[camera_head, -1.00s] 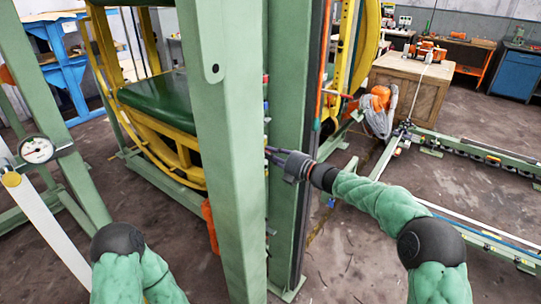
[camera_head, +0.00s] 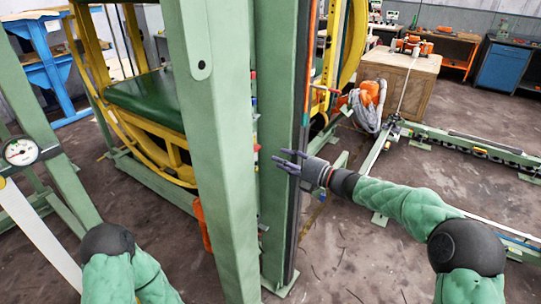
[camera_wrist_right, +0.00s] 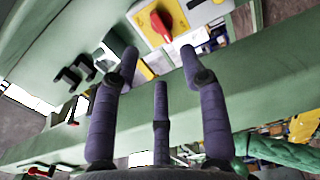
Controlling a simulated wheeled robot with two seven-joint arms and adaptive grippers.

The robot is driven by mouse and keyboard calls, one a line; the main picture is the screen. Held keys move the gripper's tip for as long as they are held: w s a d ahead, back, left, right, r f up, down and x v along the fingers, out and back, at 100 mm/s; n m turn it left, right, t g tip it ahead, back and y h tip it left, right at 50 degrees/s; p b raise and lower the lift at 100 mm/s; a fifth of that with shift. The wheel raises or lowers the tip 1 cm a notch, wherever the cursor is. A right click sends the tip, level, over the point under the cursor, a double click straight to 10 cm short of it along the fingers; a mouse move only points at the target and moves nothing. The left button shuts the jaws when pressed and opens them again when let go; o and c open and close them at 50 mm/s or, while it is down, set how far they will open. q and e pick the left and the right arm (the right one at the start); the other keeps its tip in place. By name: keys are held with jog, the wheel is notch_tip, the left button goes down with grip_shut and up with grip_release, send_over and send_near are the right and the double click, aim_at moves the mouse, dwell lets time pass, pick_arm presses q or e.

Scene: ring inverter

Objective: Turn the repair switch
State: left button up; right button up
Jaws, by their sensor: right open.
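A red rotary switch (camera_wrist_right: 160,26) on a yellow plate shows at the top of the right wrist view, on a pale green panel. It looks like the repair switch, but I cannot read a label. My right gripper (camera_head: 279,161) is open and empty beside the green post in the head view. In the wrist view its purple fingers (camera_wrist_right: 160,80) are spread, with the red switch beyond the fingertips and apart from them. The switch face is hidden in the head view. My left arm shows at the lower left, but its gripper is out of view.
Two green posts (camera_head: 215,150) stand close in front of me. Black switches (camera_wrist_right: 75,72) sit on the panel left of the fingers. Another red switch (camera_wrist_right: 42,170) shows at the lower left. A wooden crate (camera_head: 412,85) stands behind. Floor at the lower right is clear.

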jog(key=shift+v, duration=1.55)
jog(key=shift+f, duration=0.15)
